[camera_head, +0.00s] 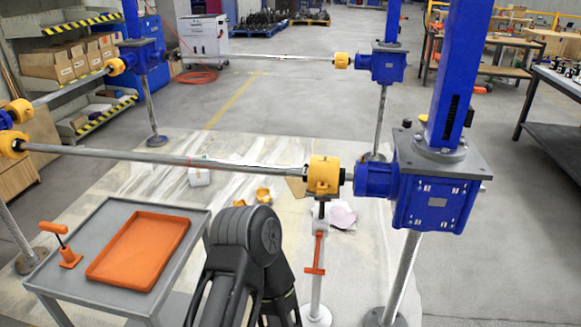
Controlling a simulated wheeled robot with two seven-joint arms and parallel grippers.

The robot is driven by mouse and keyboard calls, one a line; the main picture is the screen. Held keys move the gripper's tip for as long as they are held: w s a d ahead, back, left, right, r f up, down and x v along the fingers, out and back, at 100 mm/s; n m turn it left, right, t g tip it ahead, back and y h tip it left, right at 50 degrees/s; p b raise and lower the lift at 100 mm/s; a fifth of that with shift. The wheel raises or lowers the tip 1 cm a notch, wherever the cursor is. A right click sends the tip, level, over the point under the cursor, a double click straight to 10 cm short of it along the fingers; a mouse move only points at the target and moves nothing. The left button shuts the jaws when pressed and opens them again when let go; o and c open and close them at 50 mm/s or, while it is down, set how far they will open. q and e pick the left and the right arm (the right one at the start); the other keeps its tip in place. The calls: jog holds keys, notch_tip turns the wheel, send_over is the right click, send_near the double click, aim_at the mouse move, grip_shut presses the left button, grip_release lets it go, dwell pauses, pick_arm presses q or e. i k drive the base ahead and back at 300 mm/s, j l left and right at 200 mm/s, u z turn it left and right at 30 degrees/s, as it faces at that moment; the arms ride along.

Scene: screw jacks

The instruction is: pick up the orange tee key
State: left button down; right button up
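The orange tee key (54,228) stands at the left end of a grey cart. It has an orange cross handle on a thin dark shaft, tilted a little. The shaft's lower end goes into or behind a small orange block (70,259) on the cart top; I cannot tell how deep. One of my dark arms rises from the bottom edge at the middle, right of the cart and apart from the key. No fingertips of either gripper show.
An empty orange tray (140,249) lies on the grey cart (112,213), right of the key. Right of my arm, a thin stand (317,285) carries an orange piece. A blue screw jack (437,190) and a yellow coupling (324,175) on a long shaft stand beyond.

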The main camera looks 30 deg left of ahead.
aim_at(45, 226)
jog(key=k+j, duration=0.2)
jog(key=j, duration=0.25)
jog(key=k+j+z, duration=0.1)
jog(key=j, duration=0.35)
jog(key=k+j, duration=0.3)
jog(key=j, duration=0.15)
jog(key=k+j+z, duration=0.1)
jog(key=k+j, duration=0.15)
jog(key=j, duration=0.2)
jog(key=k+j, duration=0.2)
jog(key=j, duration=0.25)
jog(key=k+j, duration=0.25)
jog(key=j, duration=0.15)
jog(key=k+j+z, duration=0.1)
jog(key=k+j, duration=0.15)
jog(key=j, duration=0.2)
